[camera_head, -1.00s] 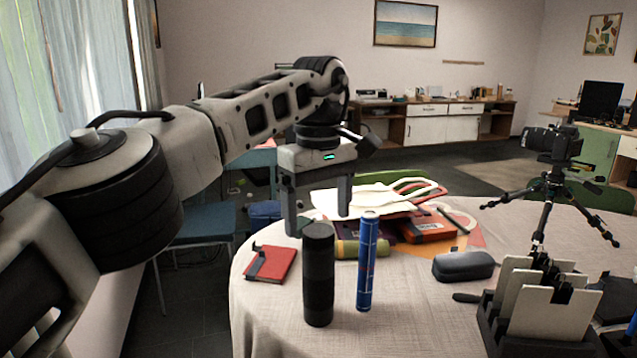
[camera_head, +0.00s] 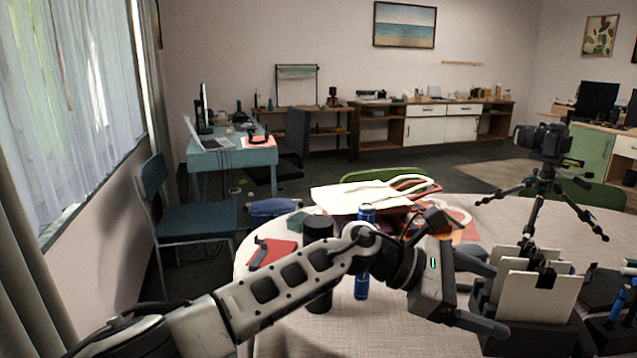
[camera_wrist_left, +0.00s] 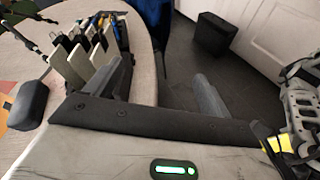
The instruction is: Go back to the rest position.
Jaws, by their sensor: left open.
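My left gripper (camera_head: 492,294) is open and empty. It is low over the front of the round table (camera_head: 388,318), just left of a rack of white panels, with its fingers pointing right in the head view. In the left wrist view its two fingers (camera_wrist_left: 163,88) are spread, with the table edge and floor beyond them. My left arm crosses in front of a black cylinder (camera_head: 318,228) and a blue cylinder (camera_head: 362,285), hiding parts of both. My right gripper is not in the head view; a white and black arm part shows at the right of the left wrist view.
The rack (camera_head: 537,290) of white panels stands close to the gripper; it also shows in the left wrist view (camera_wrist_left: 78,66). A camera tripod (camera_head: 545,180) stands behind it. A red notebook (camera_head: 272,252) and a white bag (camera_head: 362,197) lie on the table. A blue chair (camera_head: 190,220) stands left.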

